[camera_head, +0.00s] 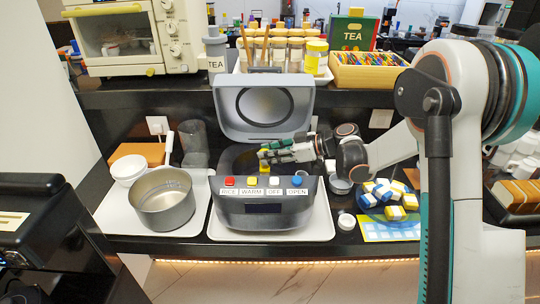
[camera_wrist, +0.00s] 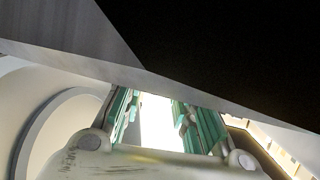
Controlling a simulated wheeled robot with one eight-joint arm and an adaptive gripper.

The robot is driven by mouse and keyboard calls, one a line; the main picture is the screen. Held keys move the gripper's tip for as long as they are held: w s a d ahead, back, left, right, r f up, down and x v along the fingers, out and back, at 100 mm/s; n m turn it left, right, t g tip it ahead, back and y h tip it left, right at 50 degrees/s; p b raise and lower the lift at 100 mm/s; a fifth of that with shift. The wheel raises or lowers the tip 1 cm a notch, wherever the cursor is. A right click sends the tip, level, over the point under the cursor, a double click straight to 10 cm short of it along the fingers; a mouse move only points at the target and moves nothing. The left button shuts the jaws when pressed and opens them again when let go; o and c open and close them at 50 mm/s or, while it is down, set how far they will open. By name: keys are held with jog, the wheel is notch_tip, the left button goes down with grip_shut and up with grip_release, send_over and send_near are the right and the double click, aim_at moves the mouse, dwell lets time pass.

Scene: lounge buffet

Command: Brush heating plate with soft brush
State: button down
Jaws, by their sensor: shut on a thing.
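The rice cooker (camera_head: 265,210) stands on a white tray with its grey lid (camera_head: 262,105) raised. The heating plate inside the cooker is hidden by the front wall and cannot be made out. My gripper (camera_head: 266,154) reaches in from the right over the cooker's opening, below the raised lid. It is shut on a small yellow thing, apparently the soft brush (camera_head: 264,168), whose lower end is hard to see. In the wrist view, the green fingers (camera_wrist: 160,115) stand apart around a bright, washed-out area.
A metal pot (camera_head: 163,204) and white bowl (camera_head: 128,168) stand left of the cooker. A shelf edge (camera_head: 180,93) with tea goods and jars runs above.

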jog(key=shift+s, duration=0.15)
jog(key=shift+s+f, duration=0.1)
jog(key=shift+s, duration=1.2)
notch_tip(320, 180, up, 6)
jog(key=p, duration=0.3)
jog(key=shift+a, duration=0.1)
